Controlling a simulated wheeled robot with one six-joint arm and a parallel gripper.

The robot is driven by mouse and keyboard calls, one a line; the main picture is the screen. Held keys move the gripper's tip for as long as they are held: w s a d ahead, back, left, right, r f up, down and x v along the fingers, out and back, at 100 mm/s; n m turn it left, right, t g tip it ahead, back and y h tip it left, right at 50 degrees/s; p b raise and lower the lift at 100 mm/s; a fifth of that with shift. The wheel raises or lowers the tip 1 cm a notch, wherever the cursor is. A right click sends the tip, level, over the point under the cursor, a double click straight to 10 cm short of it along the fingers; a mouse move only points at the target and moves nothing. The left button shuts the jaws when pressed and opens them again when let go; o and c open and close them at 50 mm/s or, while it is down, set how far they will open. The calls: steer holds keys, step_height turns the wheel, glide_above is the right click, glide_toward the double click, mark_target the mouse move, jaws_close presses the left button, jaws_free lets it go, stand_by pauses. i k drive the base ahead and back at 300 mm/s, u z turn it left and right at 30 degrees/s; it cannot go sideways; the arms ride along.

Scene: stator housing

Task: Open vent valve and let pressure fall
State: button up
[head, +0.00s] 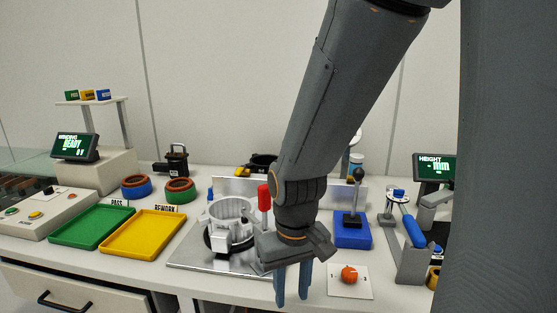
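No part in the head view is clearly labelled as the vent valve, and no pressure gauge can be made out. An orange knob (348,274) sits on a small white plate with markings at the front of the bench. A red upright handle (264,197) stands beside the light grey stator housing (229,211), which rests on a metal base plate (190,258). My gripper (292,300) points down at the bench's front edge, left of the orange knob. Its two fingers are apart with nothing visible between them. My arm hides part of the bench behind it.
A blue block with a black lever (353,230) and a blue-handled device (413,232) stand at right. Green (60,239) and yellow (112,248) trays lie at left. A drawer (75,290) is below.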

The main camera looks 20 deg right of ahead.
mark_target(239, 171)
steer(key=k, duration=1.7)
steer(key=u, duration=0.8)
steer(key=i, duration=1.3)
steer(key=z, duration=0.6)
steer(key=i, duration=0.6)
steer(key=z, duration=0.6)
